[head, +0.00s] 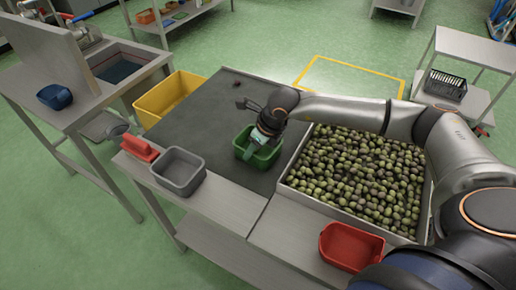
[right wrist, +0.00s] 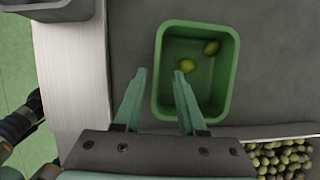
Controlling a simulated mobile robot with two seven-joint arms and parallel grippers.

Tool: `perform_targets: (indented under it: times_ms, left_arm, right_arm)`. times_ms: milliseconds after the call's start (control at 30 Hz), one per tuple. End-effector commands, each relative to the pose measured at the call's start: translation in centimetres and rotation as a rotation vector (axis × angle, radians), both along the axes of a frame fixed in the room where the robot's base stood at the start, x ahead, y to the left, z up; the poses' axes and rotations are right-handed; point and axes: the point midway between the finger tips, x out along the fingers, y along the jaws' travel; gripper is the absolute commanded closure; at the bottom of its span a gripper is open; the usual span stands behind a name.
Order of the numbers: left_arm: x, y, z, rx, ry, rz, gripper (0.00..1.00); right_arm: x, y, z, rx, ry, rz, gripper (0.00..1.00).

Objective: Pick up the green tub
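The green tub (head: 266,159) stands on the dark mat of the table, left of the olive-filled tray. In the right wrist view the green tub (right wrist: 208,82) holds two olives on its floor. My right gripper (head: 252,146) is down at the tub, open and empty. In the right wrist view its fingertips (right wrist: 161,73) lie on either side of the tub's left wall, one outside and one over the inside. Whether they touch the wall I cannot tell.
A tray of olives (head: 289,180) lies right of the tub. A grey tub (head: 179,172) and a red object (head: 139,148) are at the table's left edge, a red tub (head: 351,246) at the front. A yellow crate (head: 171,95) stands beyond. The mat behind the tub is mostly bare.

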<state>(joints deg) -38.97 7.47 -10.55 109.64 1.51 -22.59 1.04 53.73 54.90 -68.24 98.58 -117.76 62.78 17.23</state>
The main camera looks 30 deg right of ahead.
Motion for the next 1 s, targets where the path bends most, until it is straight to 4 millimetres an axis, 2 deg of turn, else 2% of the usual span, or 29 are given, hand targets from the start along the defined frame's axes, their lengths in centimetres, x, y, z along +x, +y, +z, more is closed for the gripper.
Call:
perform_targets:
  times_ms: [133,300,1000]
  left_arm:
    - [0.0,0.0,0.4,0.0,0.0,0.0,0.5]
    - [0.0,0.0,0.5,0.0,0.0,0.0,0.5]
    - [0.1,0.0,-0.1,0.001,-0.001,-0.001,0.5]
  right_arm:
    - [0.6,0.8,-2.1,0.002,0.003,-0.001,0.6]
    - [1.0,0.9,-3.2,0.001,0.001,-0.001,0.6]
    - [1.1,0.9,-3.7,0.002,0.0,-0.001,0.6]
